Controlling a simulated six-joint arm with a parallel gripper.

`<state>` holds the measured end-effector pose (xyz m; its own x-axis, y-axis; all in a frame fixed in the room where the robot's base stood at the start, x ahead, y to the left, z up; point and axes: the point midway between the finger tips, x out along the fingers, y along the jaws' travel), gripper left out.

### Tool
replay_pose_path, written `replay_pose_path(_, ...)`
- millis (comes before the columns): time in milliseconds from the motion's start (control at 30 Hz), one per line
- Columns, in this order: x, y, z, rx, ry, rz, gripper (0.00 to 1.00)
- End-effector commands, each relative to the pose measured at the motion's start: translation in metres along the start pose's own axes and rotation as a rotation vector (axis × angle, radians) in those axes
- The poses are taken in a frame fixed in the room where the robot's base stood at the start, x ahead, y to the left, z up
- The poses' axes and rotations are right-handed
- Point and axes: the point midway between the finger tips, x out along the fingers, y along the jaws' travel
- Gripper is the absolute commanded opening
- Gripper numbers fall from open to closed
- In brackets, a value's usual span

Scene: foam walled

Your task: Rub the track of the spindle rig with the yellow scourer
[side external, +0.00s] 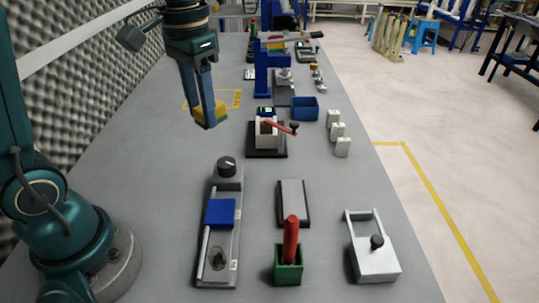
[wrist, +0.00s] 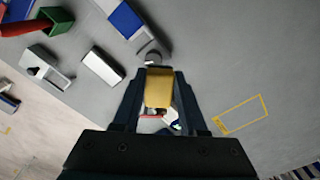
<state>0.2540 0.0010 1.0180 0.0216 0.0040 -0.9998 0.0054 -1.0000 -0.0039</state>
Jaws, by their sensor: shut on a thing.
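My gripper (side external: 207,118) is shut on the yellow scourer (side external: 209,110) and holds it above the grey table, left of the white device. In the wrist view the scourer (wrist: 158,88) sits between the fingers of my gripper (wrist: 161,74). A long grey rig (side external: 232,178) with a black knob, a side rail and a blue block across it stands at the near left. It looks like the spindle rig, though no label is readable. The blue block covers part of its track. The scourer is apart from this rig, which also shows in the wrist view (wrist: 126,20).
A white device (side external: 267,134) with a red lever stands beyond the rig. A grey plate (side external: 294,203), a green box (side external: 288,274) with a red handle, and a white fixture (side external: 377,262) lie right of it. A blue bin (side external: 305,108) and white blocks (side external: 337,132) stand farther back.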

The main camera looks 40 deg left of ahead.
Motion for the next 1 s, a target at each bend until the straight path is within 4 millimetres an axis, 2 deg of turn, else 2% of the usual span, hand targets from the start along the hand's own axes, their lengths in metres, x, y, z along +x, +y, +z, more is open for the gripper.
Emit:
replay_pose_path(67, 0.008, 0.008, 0.003, 0.026, 0.001, 0.001, 0.0)
replay_pose_path(267, 0.03, 0.058, 0.025, 0.228, 0.005, 0.005, 0.0)
replay_pose_path(400, 0.043, 0.093, 0.052, 0.398, 0.0, 0.009, 0.0)
replay_pose_path(600, 0.057, 0.129, 0.096, 0.632, -0.009, 0.012, 0.0)
replay_pose_path(800, 0.061, 0.145, 0.128, 0.791, -0.023, 0.011, 0.0)
replay_pose_path(1000, 0.061, 0.152, 0.137, 0.85, -0.019, 0.012, 0.0)
